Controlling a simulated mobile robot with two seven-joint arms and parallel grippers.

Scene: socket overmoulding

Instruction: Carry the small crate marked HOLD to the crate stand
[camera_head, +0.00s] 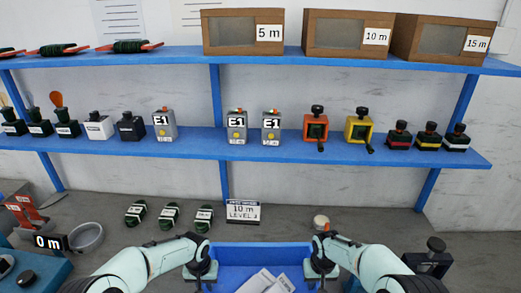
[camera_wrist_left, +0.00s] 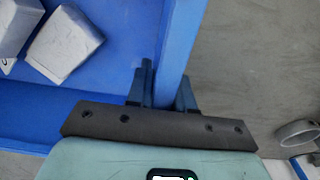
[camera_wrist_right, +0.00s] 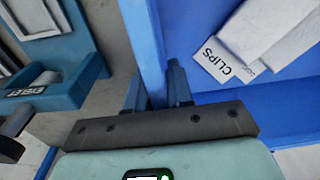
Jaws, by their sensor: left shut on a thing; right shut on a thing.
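A blue crate (camera_head: 262,247) is at the bottom middle of the head view, with its near part cut off by the frame. No HOLD mark shows on the faces I see. White boxes lie inside it, and one reads CLIPS (camera_wrist_right: 222,62) in the right wrist view. My left gripper (camera_head: 200,268) is shut on the crate's left wall, which also shows in the left wrist view (camera_wrist_left: 182,40). My right gripper (camera_head: 322,266) is shut on the right wall, seen in the right wrist view (camera_wrist_right: 150,45). I cannot make out a crate stand.
Ahead, a grey counter holds several green coils (camera_head: 169,215), a 10 m LEVEL sign (camera_head: 243,211), a round pale item (camera_head: 321,222) and a grey ring-shaped dish (camera_head: 87,237). Blue shelves (camera_head: 290,143) with stamps and boxes stand behind. A teal fixture (camera_wrist_right: 75,60) is beside my right gripper.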

